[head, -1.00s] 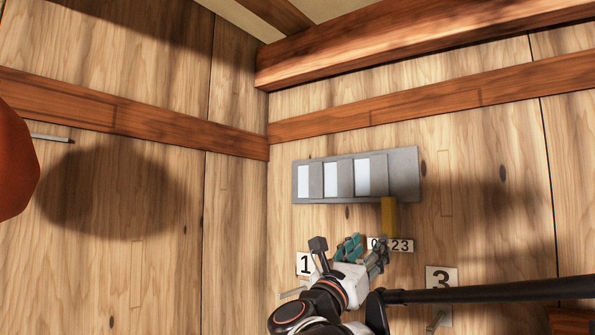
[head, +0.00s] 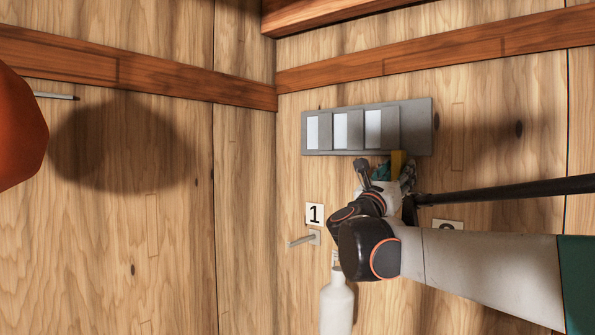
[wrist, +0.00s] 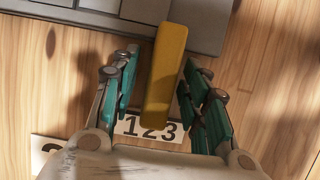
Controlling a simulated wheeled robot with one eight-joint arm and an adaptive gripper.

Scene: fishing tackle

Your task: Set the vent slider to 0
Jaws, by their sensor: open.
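The vent (head: 417,125) is a grey wall panel with white openings and grey slats. A yellow slider handle (head: 398,163) sticks out at its lower right; in the wrist view the yellow handle (wrist: 165,75) is a long bar. My gripper (head: 390,175) is at the handle, just below the panel. In the wrist view my gripper (wrist: 160,70) is open, with its green fingers on either side of the handle and gaps visible.
A plate marked 1 (head: 314,214) and a metal peg (head: 302,240) are on the wall at lower left. A white bottle (head: 337,303) is below them. Another plate (head: 448,225) is mostly hidden behind my arm. A wooden beam (head: 440,62) runs above the vent.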

